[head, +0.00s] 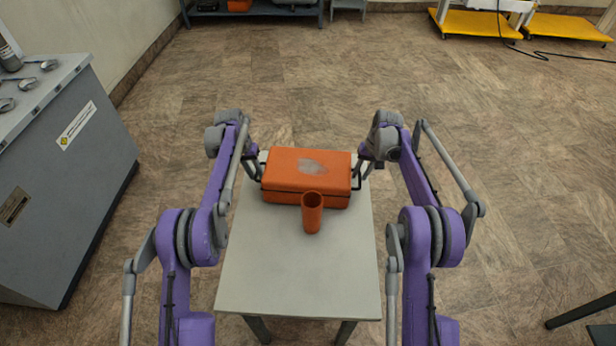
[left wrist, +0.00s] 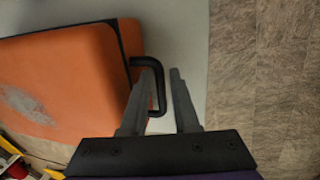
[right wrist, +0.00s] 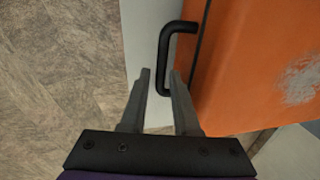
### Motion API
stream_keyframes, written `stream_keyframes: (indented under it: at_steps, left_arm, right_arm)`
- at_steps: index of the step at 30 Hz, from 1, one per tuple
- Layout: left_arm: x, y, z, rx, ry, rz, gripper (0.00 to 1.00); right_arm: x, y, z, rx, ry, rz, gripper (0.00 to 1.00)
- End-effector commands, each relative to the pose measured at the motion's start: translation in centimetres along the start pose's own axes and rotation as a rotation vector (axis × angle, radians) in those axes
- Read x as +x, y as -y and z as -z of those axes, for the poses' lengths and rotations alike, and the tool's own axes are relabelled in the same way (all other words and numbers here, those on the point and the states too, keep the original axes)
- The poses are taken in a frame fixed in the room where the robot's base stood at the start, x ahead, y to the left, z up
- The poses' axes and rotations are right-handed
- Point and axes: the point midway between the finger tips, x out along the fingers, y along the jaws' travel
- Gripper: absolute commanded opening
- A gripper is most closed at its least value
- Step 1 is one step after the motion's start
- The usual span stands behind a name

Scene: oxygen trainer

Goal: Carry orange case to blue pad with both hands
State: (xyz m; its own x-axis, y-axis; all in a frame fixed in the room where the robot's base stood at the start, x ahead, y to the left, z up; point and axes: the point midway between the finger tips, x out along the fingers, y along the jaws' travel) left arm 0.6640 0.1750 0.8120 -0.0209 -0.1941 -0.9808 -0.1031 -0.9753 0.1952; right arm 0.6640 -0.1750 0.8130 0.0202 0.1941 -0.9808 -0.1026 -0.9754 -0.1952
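The orange case (head: 308,176) lies on the small pale table, with a grey worn patch on its lid and a black handle at each end. My left gripper (head: 254,174) is at its left end. In the left wrist view, the open fingers (left wrist: 162,76) straddle the bar of one handle (left wrist: 159,92), with space between them. My right gripper (head: 365,172) is at the right end. In the right wrist view, its open fingers (right wrist: 159,76) straddle the other handle (right wrist: 163,60). No blue pad shows in these views.
An orange cup (head: 312,214) stands on the table (head: 298,275) just in front of the case. A grey cabinet (head: 75,190) stands at the left. Yellow-based carts (head: 480,24) and a shelf (head: 255,9) are at the back. Floor beyond the table is clear.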

Motion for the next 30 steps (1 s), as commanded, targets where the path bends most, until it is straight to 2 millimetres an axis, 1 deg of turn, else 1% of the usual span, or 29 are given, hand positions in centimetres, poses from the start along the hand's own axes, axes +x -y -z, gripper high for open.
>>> stream_keyframes:
  at_steps: [1, 4, 14, 17, 19, 30]
  left_arm:
    - [0.49, -0.02, 0.01, 0.0, 0.0, 0.0, 0.29]
    - [1.08, -0.02, -0.01, 0.0, 0.0, 0.0, 0.29]
    - [1.31, 0.0, -0.01, 0.0, 0.0, 0.0, 0.29]
    - [1.31, 0.0, -0.01, 0.0, 0.0, 0.0, 0.13]
    - [1.3, 0.0, -0.01, 0.0, 0.0, 0.0, 0.0]
    - [1.28, 0.0, -0.01, 0.0, 0.0, 0.0, 0.0]
  right_arm:
    - [0.54, 0.02, 0.01, -0.001, 0.0, 0.0, 0.3]
    - [1.1, 0.03, 0.0, 0.0, 0.0, 0.0, 0.3]
    - [1.34, 0.01, -0.01, 0.0, 0.0, 0.0, 0.3]
    - [1.34, 0.01, -0.01, 0.0, 0.0, 0.0, 0.14]
    - [1.33, 0.01, -0.01, 0.0, 0.0, 0.0, 0.01]
    - [1.32, 0.0, -0.01, 0.0, 0.0, 0.0, 0.0]
